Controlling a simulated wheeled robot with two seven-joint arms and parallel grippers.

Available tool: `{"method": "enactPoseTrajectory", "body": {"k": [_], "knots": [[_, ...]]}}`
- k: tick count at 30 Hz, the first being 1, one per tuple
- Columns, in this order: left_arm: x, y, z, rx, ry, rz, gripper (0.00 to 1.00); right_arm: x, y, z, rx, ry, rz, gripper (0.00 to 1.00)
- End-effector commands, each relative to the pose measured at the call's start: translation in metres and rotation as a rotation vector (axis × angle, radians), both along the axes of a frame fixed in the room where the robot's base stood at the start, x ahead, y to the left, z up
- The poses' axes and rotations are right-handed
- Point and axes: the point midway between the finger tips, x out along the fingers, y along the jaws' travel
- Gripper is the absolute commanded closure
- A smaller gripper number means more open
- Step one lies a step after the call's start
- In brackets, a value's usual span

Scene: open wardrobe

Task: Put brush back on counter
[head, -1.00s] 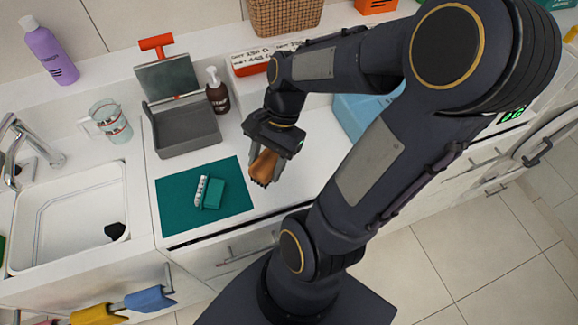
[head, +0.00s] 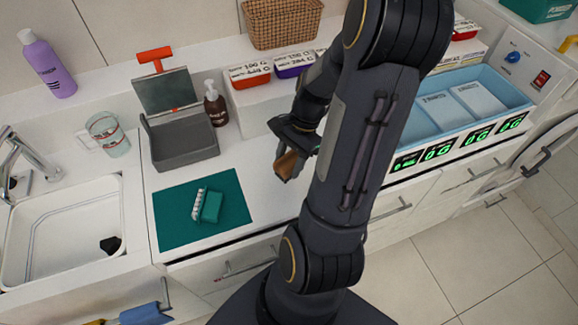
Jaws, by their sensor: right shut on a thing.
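A brown wooden brush (head: 287,164) is in the jaws of my right gripper (head: 284,161), which is shut on it. In the head view it is held over the white counter (head: 268,200), to the right of a teal mat (head: 170,215). Whether the brush touches the counter is hard to tell. My right arm hides part of the counter to the right. A green block with a white ridged edge (head: 211,207) lies on the mat. My left gripper is not in view.
A grey open bin (head: 185,150), a brown pump bottle (head: 215,108) and a glass cup (head: 106,134) stand behind the mat. The sink (head: 60,230) is at left. A blue tray (head: 510,85) with green displays is at right. Bare counter lies between mat and gripper.

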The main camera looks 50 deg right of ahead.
Motion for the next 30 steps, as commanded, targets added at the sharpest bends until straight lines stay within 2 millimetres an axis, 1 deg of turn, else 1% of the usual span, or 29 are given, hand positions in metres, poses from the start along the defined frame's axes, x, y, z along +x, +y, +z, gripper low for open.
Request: {"method": "enactPoseTrajectory", "body": {"k": [1, 5, 7, 10, 13, 15, 21, 26, 27, 30], "knots": [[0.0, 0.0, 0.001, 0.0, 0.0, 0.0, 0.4, 0.002, -0.004, -0.005, 0.0, 0.002, 0.0, 0.73], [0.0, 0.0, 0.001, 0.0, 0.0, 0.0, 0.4, 0.006, -0.008, -0.012, 0.001, 0.001, -0.001, 0.73], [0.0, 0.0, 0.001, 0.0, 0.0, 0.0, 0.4, 0.009, -0.013, -0.019, 0.001, 0.001, -0.001, 0.73], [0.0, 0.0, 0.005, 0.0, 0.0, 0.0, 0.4, 0.007, -0.011, -0.034, 0.005, 0.004, 0.0, 0.73], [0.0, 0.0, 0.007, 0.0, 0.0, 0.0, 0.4, 0.007, -0.011, -0.044, 0.002, 0.002, 0.0, 0.73], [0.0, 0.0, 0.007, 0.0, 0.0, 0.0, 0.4, 0.008, -0.012, -0.047, 0.0, 0.0, 0.0, 0.73], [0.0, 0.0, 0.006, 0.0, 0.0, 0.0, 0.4, 0.008, -0.012, -0.047, 0.0, -0.001, 0.001, 0.73], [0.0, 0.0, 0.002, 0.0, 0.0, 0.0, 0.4, 0.008, -0.011, -0.052, 0.0, -0.001, 0.001, 0.73], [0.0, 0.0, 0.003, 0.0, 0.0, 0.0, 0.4, 0.008, -0.011, -0.05, 0.0, -0.001, 0.001, 0.5], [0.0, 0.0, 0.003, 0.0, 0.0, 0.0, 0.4, 0.008, -0.011, -0.05, 0.0, -0.001, 0.001, 0.36]]}}
